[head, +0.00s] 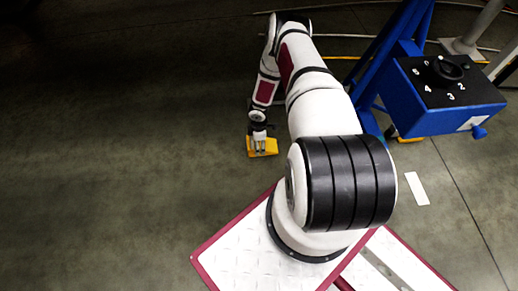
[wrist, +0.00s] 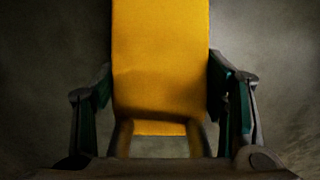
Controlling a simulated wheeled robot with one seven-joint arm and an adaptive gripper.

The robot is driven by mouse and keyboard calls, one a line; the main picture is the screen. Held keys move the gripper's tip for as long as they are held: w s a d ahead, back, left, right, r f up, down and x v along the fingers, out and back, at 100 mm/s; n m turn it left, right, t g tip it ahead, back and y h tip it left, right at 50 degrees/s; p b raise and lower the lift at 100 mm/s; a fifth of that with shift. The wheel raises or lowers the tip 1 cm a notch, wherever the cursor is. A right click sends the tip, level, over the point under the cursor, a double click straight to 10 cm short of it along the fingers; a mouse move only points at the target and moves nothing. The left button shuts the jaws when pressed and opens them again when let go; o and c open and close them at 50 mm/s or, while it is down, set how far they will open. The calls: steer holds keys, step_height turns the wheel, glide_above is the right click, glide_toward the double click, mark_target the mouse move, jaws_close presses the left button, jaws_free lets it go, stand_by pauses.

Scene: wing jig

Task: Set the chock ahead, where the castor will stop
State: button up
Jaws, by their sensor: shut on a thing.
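The yellow chock (head: 264,149) is low over the grey floor, left of the blue jig, in the head view. It fills the middle of the wrist view (wrist: 160,60), between the two fingers. My gripper (head: 259,143) points down and is shut on the chock; in the wrist view my gripper (wrist: 162,110) has a dark finger on each side of it. I cannot tell whether the chock touches the floor. Its underside is hidden. I cannot make out the castor.
A blue jig stand (head: 449,105) with a numbered black dial plate stands at the right. A small yellow piece (head: 410,139) shows under it. A white strip (head: 417,188) lies on the floor. Thin rails cross the floor at the back. The floor at left is clear.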

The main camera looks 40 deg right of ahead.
steer(key=shift+s+f+b, duration=0.15)
steer(key=shift+f+b, duration=0.45)
steer(key=shift+f, duration=0.9)
steer(key=shift+a+f, duration=0.1)
steer(key=o, duration=1.9)
steer(key=shift+o, duration=0.2)
step_height(320, 180, up, 12)
steer(key=p, duration=0.5)
